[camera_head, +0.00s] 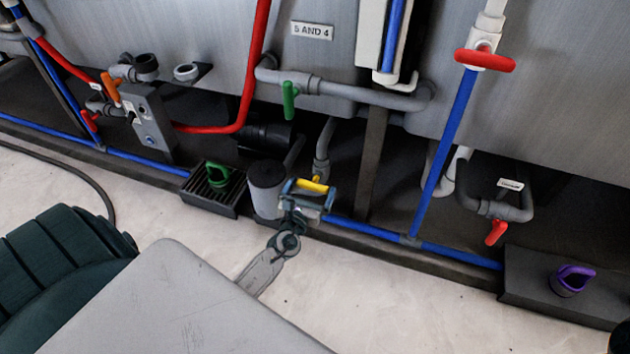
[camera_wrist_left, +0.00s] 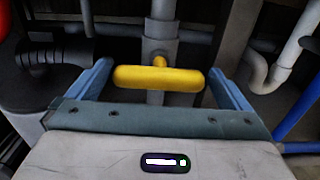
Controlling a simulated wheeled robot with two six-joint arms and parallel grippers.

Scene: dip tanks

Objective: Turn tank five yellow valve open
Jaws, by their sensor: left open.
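The yellow valve handle (camera_head: 307,186) is on a grey vertical pipe below the tank labelled "5 AND 4" (camera_head: 312,31). In the left wrist view the yellow handle (camera_wrist_left: 158,78) lies crosswise between the blue fingers. My left gripper (camera_head: 306,186) is open around the handle; it also shows in the left wrist view (camera_wrist_left: 158,75). A gap shows between each finger and the handle's ends. The grey pipe (camera_wrist_left: 160,35) runs up behind the handle. My right gripper does not show.
A green valve handle (camera_head: 289,100) is above the yellow one. A grey cylinder (camera_head: 266,188) and a green-handled grate box (camera_head: 212,190) stand to the left. A blue pipe (camera_head: 365,229) runs along the floor edge. Red handles (camera_head: 496,232) and a purple handle (camera_head: 570,280) are to the right.

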